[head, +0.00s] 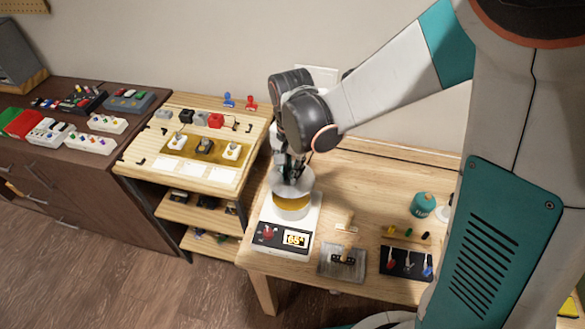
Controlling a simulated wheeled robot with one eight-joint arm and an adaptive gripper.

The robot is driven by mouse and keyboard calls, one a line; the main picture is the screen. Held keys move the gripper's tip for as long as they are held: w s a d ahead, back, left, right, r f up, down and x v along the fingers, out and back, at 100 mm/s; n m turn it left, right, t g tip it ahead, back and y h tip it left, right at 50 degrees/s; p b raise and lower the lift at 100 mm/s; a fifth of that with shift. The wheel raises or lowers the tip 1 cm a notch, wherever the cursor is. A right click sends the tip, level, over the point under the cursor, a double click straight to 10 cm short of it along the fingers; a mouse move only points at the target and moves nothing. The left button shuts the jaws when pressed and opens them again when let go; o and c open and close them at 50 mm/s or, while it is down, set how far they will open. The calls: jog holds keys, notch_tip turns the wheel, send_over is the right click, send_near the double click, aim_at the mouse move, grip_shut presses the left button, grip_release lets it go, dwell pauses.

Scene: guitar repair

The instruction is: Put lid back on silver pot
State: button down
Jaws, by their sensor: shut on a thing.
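The silver pot (291,211) stands upright on a white heater (268,237) at the left end of the right-hand table. My gripper (289,172) points down over the pot and is shut on the grey lid (296,187). The lid is at the pot's mouth, and an amber band shows between the lid and the pot's front rim. Whether the lid touches the rim cannot be told. My fingers hide part of the lid and its grip.
The heater display reads about 65. A wooden workbench (250,128) with small parts is at left.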

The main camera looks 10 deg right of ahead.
notch_tip(320, 180, down, 6)
jog(key=b, duration=0.4)
jog(key=shift+f+b, duration=0.2)
jog(key=shift+b, duration=0.15)
jog(key=shift+f+b, duration=0.15)
jog(key=shift+b, duration=0.25)
dwell(2.1)
jog(key=c, duration=1.5)
grip_release()
jog(key=o, duration=0.5)
